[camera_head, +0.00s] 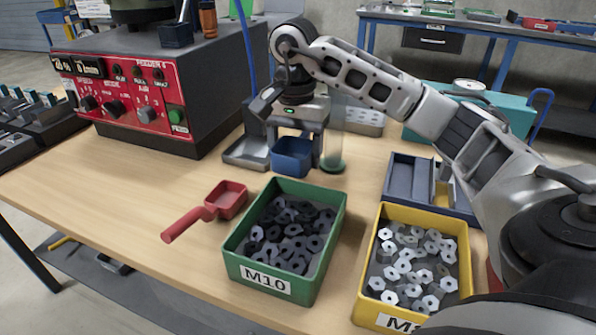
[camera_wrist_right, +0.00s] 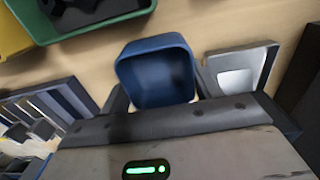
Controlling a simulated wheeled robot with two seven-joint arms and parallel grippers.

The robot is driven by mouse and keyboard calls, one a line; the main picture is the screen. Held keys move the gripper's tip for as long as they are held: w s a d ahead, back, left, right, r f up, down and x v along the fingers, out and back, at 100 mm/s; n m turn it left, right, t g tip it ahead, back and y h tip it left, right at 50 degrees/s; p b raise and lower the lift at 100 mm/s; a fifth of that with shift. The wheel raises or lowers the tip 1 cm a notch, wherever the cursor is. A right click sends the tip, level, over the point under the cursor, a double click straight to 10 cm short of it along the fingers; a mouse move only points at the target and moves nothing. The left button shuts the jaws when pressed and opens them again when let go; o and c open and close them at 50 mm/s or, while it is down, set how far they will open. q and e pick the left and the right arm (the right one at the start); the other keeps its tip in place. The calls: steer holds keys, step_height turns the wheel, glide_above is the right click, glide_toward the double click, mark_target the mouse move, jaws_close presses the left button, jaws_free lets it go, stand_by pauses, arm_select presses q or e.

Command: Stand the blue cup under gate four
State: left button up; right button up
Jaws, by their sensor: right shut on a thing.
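The blue cup (camera_head: 292,158) is a small square open-topped cup behind the green bin. My right gripper (camera_head: 293,135) reaches in from the right and is shut on the cup. In the right wrist view the cup (camera_wrist_right: 157,78) is between the two fingers, its open top showing empty. I cannot tell whether its base touches the table. No gate marked four can be made out. My left gripper is not in view.
A green M10 bin (camera_head: 244,262) of dark nuts and a yellow bin (camera_head: 358,290) of light nuts stand in front. A red scoop (camera_head: 226,200) lies at left. A metal tray (camera_head: 245,153) is left of the cup. The machine with red panel (camera_head: 118,95) stands behind left.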

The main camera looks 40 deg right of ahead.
steer(key=shift+w+d+f, duration=0.15)
steer(key=shift+d+f, duration=0.25)
steer(key=shift+f, duration=0.05)
steer(key=f, duration=0.3)
steer(key=shift+w+d+f+b, duration=0.1)
steer(key=shift+d+b, duration=0.2)
steer(key=shift+b, duration=0.1)
steer(key=shift+f, duration=0.35)
steer(key=shift+f, duration=0.1)
steer(key=o, duration=1.1)
